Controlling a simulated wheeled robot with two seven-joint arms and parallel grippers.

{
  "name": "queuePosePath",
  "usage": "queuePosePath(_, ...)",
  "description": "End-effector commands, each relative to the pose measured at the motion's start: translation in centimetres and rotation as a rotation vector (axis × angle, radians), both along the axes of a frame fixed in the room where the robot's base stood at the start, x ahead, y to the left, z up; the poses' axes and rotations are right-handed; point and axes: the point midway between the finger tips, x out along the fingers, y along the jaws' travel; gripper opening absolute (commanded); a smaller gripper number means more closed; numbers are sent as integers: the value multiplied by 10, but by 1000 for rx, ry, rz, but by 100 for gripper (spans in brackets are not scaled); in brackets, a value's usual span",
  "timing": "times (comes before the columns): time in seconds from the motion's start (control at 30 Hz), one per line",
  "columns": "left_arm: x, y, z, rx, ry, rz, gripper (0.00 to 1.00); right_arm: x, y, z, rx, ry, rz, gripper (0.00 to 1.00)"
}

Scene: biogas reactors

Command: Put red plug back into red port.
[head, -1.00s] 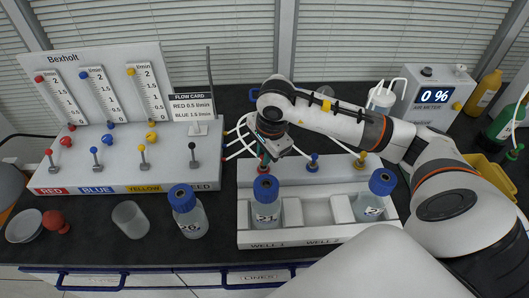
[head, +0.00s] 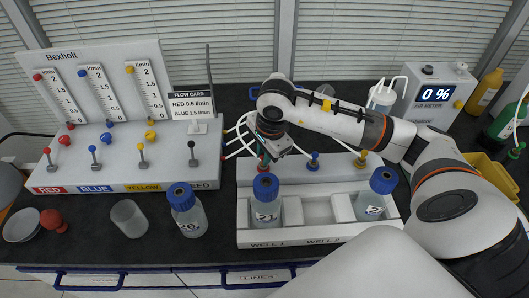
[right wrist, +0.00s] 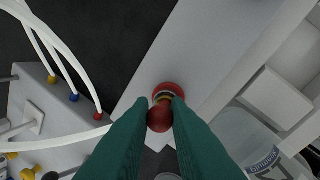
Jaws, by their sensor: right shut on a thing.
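The red plug (right wrist: 159,117) is between the two green fingers of my right gripper (right wrist: 156,122), which is shut on it. Just beyond it in the right wrist view is the red ring of the red port (right wrist: 171,89) on the white block. A dark and gold band shows between plug and ring; I cannot tell how deep the plug sits. In the head view my right gripper (head: 268,150) is over the left end of the white block, and red (head: 263,165) shows below its fingers. My left gripper is not in view.
The block also has a blue plug (head: 313,161) and a yellow plug (head: 360,159). Bottle 21 (head: 266,207) and another blue-capped bottle (head: 372,201) stand in the wells in front. Bottle 26 (head: 187,215) stands left. White tubes (right wrist: 58,52) lie beside the gripper.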

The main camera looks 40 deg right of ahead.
Motion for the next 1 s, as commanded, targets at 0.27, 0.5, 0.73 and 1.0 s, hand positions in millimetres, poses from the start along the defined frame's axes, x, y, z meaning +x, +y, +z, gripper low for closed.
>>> queuePosePath(0.27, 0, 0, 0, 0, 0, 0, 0, 0, 0, 0, 0, 0, 0, 41)
queuePosePath(0.5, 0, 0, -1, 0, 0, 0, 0, 0, 0, 3, 0, -1, 0, 41)
queuePosePath(0.73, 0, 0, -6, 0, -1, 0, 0, -6, -1, 37, -1, -7, 0, 41)
queuePosePath(1.0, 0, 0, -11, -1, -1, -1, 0, -17, -1, 92, -1, -6, 1, 41)
